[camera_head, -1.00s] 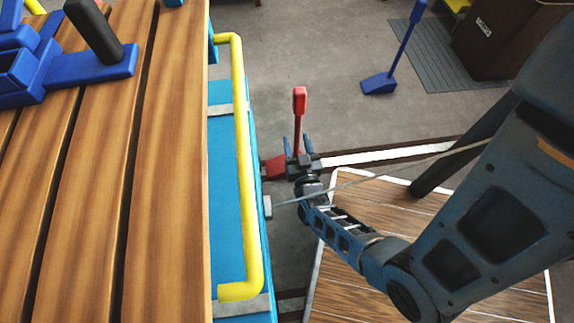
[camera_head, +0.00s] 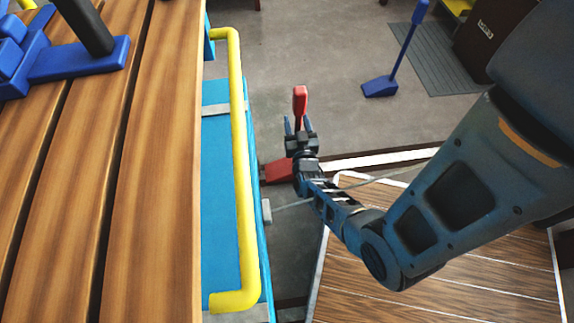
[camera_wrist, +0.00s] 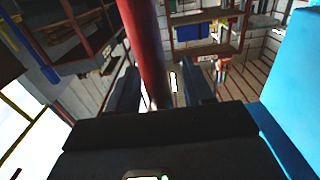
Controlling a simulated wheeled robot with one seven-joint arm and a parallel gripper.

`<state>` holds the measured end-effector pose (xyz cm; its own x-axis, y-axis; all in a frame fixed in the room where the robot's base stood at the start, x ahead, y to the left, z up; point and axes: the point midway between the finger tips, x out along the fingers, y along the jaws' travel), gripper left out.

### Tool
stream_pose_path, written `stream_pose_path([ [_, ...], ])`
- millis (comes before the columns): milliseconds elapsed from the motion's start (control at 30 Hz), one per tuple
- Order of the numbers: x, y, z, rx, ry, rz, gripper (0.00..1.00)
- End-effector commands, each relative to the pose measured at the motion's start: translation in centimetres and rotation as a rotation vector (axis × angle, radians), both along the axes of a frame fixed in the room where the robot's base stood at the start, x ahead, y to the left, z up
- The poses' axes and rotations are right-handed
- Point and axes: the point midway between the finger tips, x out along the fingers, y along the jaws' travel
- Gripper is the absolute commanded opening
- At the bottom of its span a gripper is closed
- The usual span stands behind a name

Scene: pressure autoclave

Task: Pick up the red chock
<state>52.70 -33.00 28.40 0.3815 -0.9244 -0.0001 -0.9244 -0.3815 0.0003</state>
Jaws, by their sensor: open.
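The red chock has a wedge foot (camera_head: 279,171) on the floor beside the blue-sided cart and an upright handle with a thicker red top (camera_head: 300,98). My gripper (camera_head: 300,124) is open at the handle, one finger on each side, below the thick top. In the wrist view, the red handle (camera_wrist: 148,45) rises between the two open fingers (camera_wrist: 163,82), closer to the left one. Contact with the handle cannot be told. My gripper and wrist hide the handle's lower part and some of the foot in the head view.
A cart with a wooden slatted top (camera_head: 150,160) and a yellow rail (camera_head: 240,170) stands close on the left. A wooden platform (camera_head: 450,280) lies beneath my arm. A blue chock with a long handle (camera_head: 380,87) stands farther back on open grey floor.

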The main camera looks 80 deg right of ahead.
Motion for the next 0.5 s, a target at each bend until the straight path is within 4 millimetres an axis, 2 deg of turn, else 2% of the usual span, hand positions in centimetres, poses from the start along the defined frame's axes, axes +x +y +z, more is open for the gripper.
stream_pose_path([
  [133,0.00,0.05,0.02,0.000,0.000,0.001,0.51],
  [500,0.00,0.07,0.03,0.000,0.000,0.001,0.16],
])
